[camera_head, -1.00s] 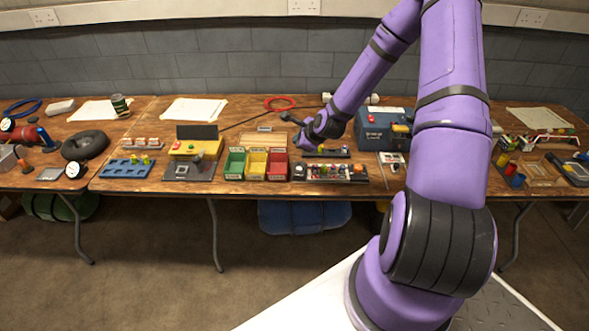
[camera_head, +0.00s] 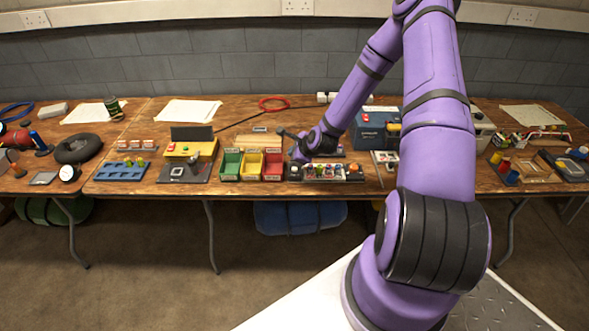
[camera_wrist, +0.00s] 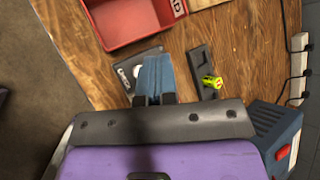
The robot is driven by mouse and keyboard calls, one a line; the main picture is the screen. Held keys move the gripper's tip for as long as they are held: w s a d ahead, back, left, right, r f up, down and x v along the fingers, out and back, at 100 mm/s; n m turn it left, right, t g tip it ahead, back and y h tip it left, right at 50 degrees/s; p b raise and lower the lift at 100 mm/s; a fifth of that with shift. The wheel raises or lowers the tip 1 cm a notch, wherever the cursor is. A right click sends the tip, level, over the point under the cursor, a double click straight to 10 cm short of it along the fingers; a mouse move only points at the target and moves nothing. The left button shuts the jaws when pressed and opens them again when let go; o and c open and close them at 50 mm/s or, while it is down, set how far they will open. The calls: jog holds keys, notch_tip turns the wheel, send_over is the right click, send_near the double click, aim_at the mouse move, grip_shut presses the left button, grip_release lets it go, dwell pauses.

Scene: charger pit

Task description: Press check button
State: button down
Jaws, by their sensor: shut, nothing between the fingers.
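The check button is probably the pale round button (camera_wrist: 137,71) on a dark plate (camera_wrist: 124,78) with white lettering, partly hidden by my fingers. The lettering is too small to read for sure. In the head view this plate seems to be the left end of the control row (camera_head: 325,173) at the table's front. My gripper (camera_wrist: 155,62) is shut and empty, its blue fingers over the plate, right beside the button in the wrist view. I cannot tell whether it touches. In the head view my gripper (camera_head: 299,157) is low above the row's left end.
A red bin (camera_wrist: 128,42) stands beside the plate, with yellow (camera_head: 250,167) and green (camera_head: 231,165) bins further left. A dark strip with a yellow-green piece (camera_wrist: 212,82) lies behind. A blue box (camera_head: 374,130) stands at the right. A yellow unit (camera_head: 189,150) is at the left.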

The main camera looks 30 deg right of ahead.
aim_at(294, 169)
jog(key=shift+f, duration=1.85)
jog(key=shift+f, duration=0.15)
dwell(0.6)
jog(key=shift+f, duration=0.25)
jog(key=shift+f, duration=0.4)
dwell(0.7)
jog(key=shift+r, duration=0.8)
jog(key=shift+r, duration=0.1)
jog(key=shift+r, duration=2.45)
